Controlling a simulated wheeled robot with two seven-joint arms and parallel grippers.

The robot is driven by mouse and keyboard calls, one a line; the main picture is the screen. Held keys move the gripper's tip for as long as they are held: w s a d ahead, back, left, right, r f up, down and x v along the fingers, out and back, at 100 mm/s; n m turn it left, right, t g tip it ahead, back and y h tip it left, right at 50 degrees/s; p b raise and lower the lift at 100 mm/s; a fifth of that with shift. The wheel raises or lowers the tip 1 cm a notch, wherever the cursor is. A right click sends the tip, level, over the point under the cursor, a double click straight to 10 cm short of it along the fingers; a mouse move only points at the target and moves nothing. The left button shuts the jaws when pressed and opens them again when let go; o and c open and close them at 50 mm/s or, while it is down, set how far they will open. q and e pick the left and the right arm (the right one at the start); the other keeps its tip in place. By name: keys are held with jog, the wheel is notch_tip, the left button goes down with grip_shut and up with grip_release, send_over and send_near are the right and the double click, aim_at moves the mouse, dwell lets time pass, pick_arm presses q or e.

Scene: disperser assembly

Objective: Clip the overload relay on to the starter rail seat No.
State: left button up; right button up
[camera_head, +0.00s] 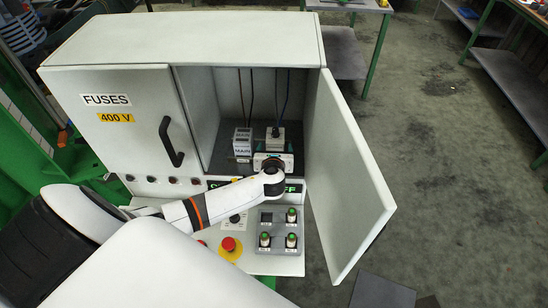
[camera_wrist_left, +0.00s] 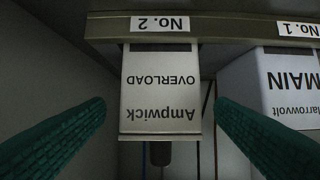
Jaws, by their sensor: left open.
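The overload relay (camera_wrist_left: 160,90) is a pale box lettered "Ampwick OVERLOAD". It appears upside down in the left wrist view, lined up with the "No. 2" label (camera_wrist_left: 161,23) on the starter rail (camera_wrist_left: 235,27). Its edge meets the rail there; I cannot tell whether it is fully clipped. My left gripper (camera_wrist_left: 160,127) is open, its teal fingers on both sides of the relay with gaps. In the head view my left gripper (camera_head: 272,163) is inside the open cabinet, partly covering the relay's place. My right gripper is not in view.
The MAIN block (camera_head: 242,141) stands left of the gripper in the cabinet (camera_head: 200,42), under "No. 1" in the wrist view (camera_wrist_left: 292,85). The open door (camera_head: 345,170) bounds the right side. Cables hang behind. A red button (camera_head: 229,244) and green-topped switches lie in front.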

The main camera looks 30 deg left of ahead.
pick_arm(q)
jog(key=v, duration=0.6)
jog(key=shift+s+d+r+b, duration=0.15)
jog(key=shift+s+b, duration=0.2)
jog(key=shift+b, duration=0.05)
